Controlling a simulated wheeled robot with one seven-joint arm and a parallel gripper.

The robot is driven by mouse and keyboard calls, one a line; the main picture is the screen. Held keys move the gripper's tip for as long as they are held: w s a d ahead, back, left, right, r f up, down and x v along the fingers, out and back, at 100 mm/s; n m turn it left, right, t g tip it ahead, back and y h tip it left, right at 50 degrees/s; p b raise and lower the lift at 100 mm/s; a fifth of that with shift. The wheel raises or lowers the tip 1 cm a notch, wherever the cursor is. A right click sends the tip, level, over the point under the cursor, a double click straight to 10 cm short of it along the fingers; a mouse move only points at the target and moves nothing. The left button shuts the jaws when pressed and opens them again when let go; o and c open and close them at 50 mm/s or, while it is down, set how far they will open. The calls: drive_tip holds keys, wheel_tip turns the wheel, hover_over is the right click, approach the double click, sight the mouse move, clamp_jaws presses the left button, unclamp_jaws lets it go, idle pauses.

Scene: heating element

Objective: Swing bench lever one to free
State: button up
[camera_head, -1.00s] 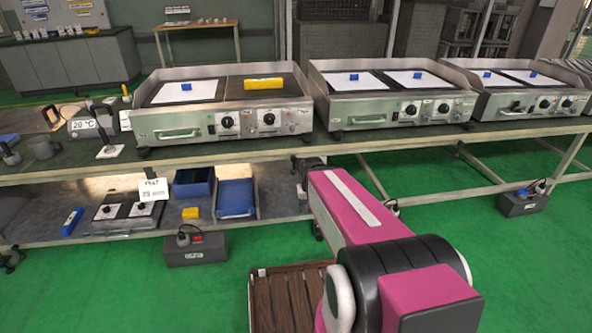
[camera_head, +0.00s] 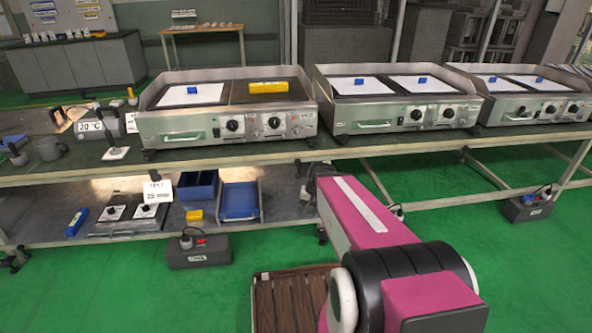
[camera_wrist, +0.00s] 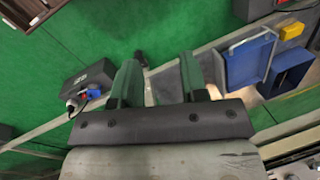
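A lever with a dark handle rises from a white base plate (camera_head: 115,154) on the bench, left of the nearest griddle. A second dark lever (camera_head: 17,152) stands at the far left bench edge. I cannot tell which is lever one. My gripper is mostly hidden behind my pink arm in the head view. In the wrist view my gripper (camera_wrist: 158,72) has its two green fingers apart with nothing between them. It points down toward the floor and lower shelf. No lever shows clearly in the wrist view.
Several steel griddles (camera_head: 190,141) line the bench. Blue bins (camera_head: 240,201) sit on the lower shelf. A grey box (camera_head: 198,251) and a wooden pallet (camera_head: 297,300) are on the green floor.

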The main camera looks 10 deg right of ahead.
drive_tip(key=w+a+f+m+y, duration=0.1)
drive_tip(key=w+f+m+y, duration=0.1)
drive_tip(key=w+m+y, duration=0.5)
drive_tip(key=m+t+y, duration=0.6)
drive_tip(key=m+t, duration=0.4)
drive_tip(key=m, duration=0.5)
approach(298, 171)
drive_tip(key=w+r, duration=0.1)
drive_tip(key=x, duration=1.1)
drive_tip(key=shift+a, duration=0.35)
drive_tip(key=shift+w+r, duration=0.15)
clamp_jaws()
